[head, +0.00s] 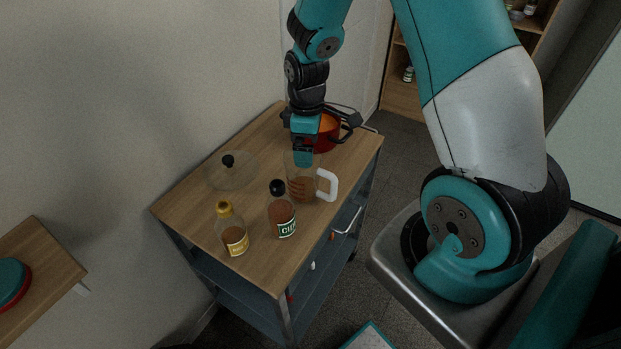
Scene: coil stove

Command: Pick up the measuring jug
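The measuring jug (299,187) is clear with reddish markings and a white handle (328,185) on its right side. It stands upright on the wooden top of a trolley (268,268). My gripper (304,158) points down at the jug's rim, at its upper part in the picture. The fingertips are small and dark against the jug, so I cannot tell whether they are open or shut, or whether they touch it.
Two bottles, one with a black cap (280,212) and one with a yellow cap (232,232), stand left of the jug. A glass lid (231,171) lies behind them. A red pot (327,134) sits behind my gripper.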

